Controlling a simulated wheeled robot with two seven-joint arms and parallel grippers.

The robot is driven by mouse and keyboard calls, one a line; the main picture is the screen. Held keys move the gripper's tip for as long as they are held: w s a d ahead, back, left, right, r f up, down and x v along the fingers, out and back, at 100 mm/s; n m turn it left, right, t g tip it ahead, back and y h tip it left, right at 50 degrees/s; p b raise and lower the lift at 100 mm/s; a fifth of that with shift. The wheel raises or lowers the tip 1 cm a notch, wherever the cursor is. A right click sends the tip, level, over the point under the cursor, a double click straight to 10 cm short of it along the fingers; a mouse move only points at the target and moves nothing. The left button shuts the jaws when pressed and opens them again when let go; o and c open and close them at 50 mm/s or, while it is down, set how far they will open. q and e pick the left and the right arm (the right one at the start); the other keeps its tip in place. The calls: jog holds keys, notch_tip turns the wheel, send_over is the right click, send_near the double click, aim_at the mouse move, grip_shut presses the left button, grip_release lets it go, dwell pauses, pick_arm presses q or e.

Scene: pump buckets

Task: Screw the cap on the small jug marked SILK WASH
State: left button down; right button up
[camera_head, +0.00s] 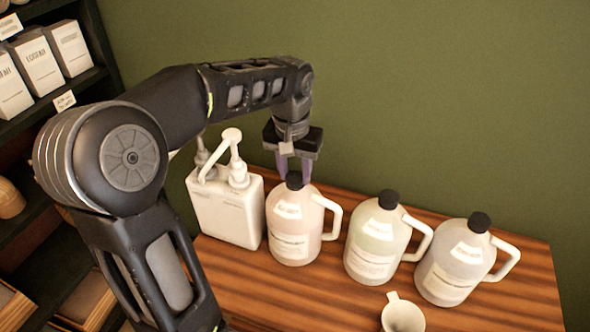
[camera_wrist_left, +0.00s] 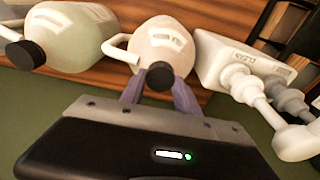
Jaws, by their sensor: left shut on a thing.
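Three jugs with side handles and black caps stand in a row on the wooden table. The leftmost jug (camera_head: 292,226) is pinkish, and its black cap (camera_head: 294,181) sits at the top of its neck. My left gripper (camera_head: 294,172) comes down from above and is shut on this cap. In the left wrist view the cap (camera_wrist_left: 159,77) shows between the two purple fingers (camera_wrist_left: 158,88), with the jug (camera_wrist_left: 168,42) behind it. The jug stands upright. The labels are too small to read, so I cannot tell which is SILK WASH. My right gripper is not in view.
A white pump container (camera_head: 228,213) stands close to the left of the held jug. A greenish jug (camera_head: 375,243) and a greyish jug (camera_head: 453,264) stand to its right. A small white pitcher (camera_head: 403,316) is at the front. A green wall is behind, dark shelves are at left.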

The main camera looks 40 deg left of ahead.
pick_arm(q)
jog(key=c, duration=1.3)
grip_release()
jog(key=shift+m, duration=0.6)
jog(key=o, duration=0.5)
jog(key=r, duration=0.5)
jog(key=s+r+b, duration=0.1)
jog(key=r, duration=0.1)
jog(key=shift+d+r, duration=0.15)
jog(key=shift+r, duration=0.25)
jog(key=shift+f, duration=0.1)
